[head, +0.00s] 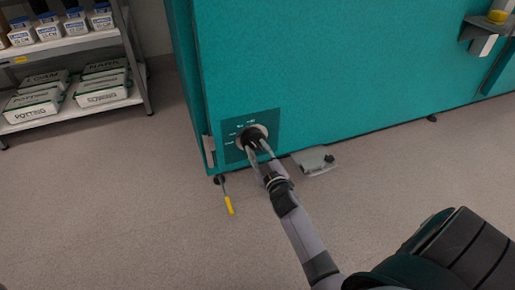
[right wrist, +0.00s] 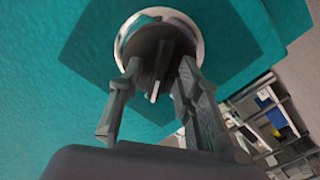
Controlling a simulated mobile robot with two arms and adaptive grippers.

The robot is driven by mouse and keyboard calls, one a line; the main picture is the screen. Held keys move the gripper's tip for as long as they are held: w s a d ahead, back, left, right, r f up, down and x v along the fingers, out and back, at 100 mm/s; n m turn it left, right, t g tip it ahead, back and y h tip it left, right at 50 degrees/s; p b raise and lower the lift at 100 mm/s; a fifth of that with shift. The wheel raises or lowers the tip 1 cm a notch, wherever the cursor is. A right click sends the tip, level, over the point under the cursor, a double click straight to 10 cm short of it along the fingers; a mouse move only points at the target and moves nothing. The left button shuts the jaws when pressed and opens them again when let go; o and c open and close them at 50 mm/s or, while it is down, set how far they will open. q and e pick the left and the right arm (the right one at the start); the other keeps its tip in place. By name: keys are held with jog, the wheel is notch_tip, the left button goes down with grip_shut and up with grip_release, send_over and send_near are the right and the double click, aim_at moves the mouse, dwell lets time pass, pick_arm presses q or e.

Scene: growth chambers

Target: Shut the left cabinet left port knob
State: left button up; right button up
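The teal cabinet (head: 330,60) fills the upper middle of the head view. A darker square panel (head: 270,122) with small white markings sits low on its front, near the left corner. On it is a dark round knob with a pale ring, the port knob (right wrist: 147,55), with a raised grip and a white pointer line. My right gripper (head: 252,146) is at this knob. In the right wrist view its two fingers (right wrist: 160,72) stand spread on either side of the raised grip, with gaps showing. Contact with the knob's rim is unclear. My left gripper is not in view.
A grey pedal-like part (head: 315,160) sticks out at the cabinet's foot, right of my arm. A yellow-tipped lever (head: 229,205) hangs low by the corner. A shelf rack (head: 75,43) with jars and potting bags stands at left. The floor (head: 110,210) at left is clear.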

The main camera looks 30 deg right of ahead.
grip_shut()
dwell(0.3)
jog(key=shift+n, duration=0.3)
jog(key=n+p, duration=0.1)
jog(key=n, duration=1)
dwell(0.5)
jog(key=shift+n, duration=0.3)
grip_release()
dwell(0.4)
